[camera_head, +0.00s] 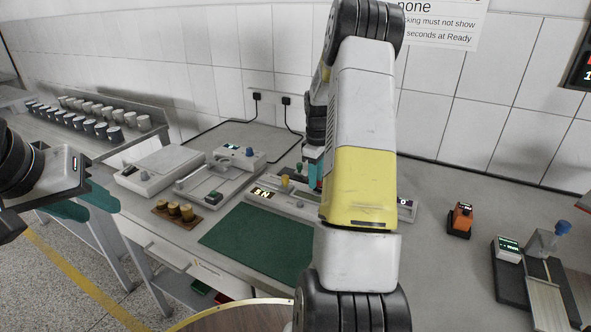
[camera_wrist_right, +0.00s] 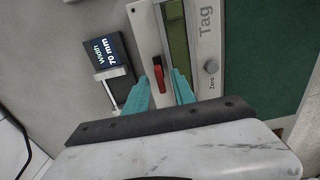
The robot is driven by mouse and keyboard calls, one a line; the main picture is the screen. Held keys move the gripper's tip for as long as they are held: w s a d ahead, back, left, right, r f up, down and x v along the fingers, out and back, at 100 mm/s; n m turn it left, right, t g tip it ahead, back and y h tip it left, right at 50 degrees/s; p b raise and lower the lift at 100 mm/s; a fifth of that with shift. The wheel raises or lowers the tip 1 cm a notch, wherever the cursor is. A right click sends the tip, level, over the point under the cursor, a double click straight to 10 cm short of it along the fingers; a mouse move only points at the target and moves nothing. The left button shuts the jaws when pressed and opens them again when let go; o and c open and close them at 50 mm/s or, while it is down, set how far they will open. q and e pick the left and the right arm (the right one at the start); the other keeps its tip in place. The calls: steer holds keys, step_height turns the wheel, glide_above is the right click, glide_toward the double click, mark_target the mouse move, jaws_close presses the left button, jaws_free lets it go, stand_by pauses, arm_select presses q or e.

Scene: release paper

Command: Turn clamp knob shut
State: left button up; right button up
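I cannot tell for certain which knob is the clamp knob. My right gripper (camera_head: 314,168) is by the yellow knob, partly hidden by my right arm. My left gripper (camera_head: 88,200) hangs at the left with teal fingers apart and empty.
A green mat (camera_head: 255,240) lies in front. Brass weights (camera_head: 175,210) sit on a wooden block at left. A display (camera_wrist_right: 102,52) reads 70 mm width.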

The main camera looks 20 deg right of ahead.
jaws_close()
steer(key=shift+m, duration=0.3)
steer(key=m, duration=1.2)
steer(key=shift+m, duration=2.6)
